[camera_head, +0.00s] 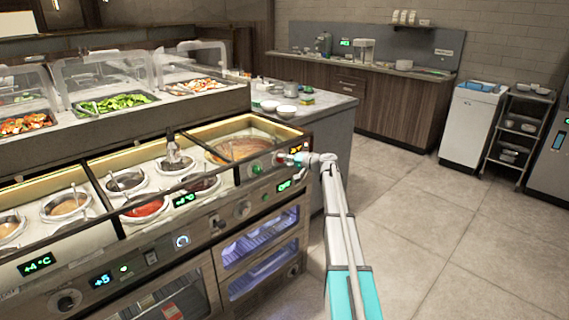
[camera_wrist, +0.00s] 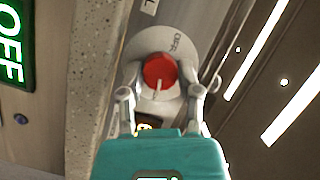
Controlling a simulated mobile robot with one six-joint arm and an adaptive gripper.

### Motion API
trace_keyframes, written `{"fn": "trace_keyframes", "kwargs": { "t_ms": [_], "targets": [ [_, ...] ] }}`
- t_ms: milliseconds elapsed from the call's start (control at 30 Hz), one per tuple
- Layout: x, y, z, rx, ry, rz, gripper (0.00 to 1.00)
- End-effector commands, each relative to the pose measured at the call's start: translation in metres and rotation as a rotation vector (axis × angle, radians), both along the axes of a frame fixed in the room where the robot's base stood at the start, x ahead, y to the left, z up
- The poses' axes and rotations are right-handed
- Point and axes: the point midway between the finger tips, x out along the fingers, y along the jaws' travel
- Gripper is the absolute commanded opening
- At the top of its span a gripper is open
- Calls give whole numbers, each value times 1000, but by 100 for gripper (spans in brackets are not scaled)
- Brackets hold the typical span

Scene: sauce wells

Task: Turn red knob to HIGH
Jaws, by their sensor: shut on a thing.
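The red knob (camera_wrist: 160,72) is round with a pale pointer line and sits on a light grey dial in the middle of the wrist view. The line points down in that picture. My gripper (camera_wrist: 160,95) has one finger on each side of the knob and is shut on it. The dial carries small lettering, of which "OFF" seems readable near its upper right; a HIGH mark cannot be made out. In the head view my gripper (camera_head: 297,159) reaches the right end of the counter's front panel, and the fingers largely hide the knob.
A green "OFF" display (camera_wrist: 12,55) is beside the dial; it also shows below my gripper in the head view (camera_head: 285,186). Sauce wells (camera_head: 145,209) line the counter to the left. Glass-fronted compartments (camera_head: 262,240) lie below. The tiled floor (camera_head: 440,230) at right is clear.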

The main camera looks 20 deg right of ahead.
Motion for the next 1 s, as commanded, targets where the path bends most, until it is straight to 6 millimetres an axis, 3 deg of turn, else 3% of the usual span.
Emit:
{"fn": "trace_keyframes", "kwargs": {
  "t_ms": [567,600,700,767,1000],
  "targets": [
    [1,-2,0,41,15,-5,0],
    [1,-2,0,41,15,-5,52],
    [1,-1,0,40,14,-3,70],
    [1,-1,0,40,15,-2,79],
    [0,0,0,39,15,-1,79]
  ]
}}
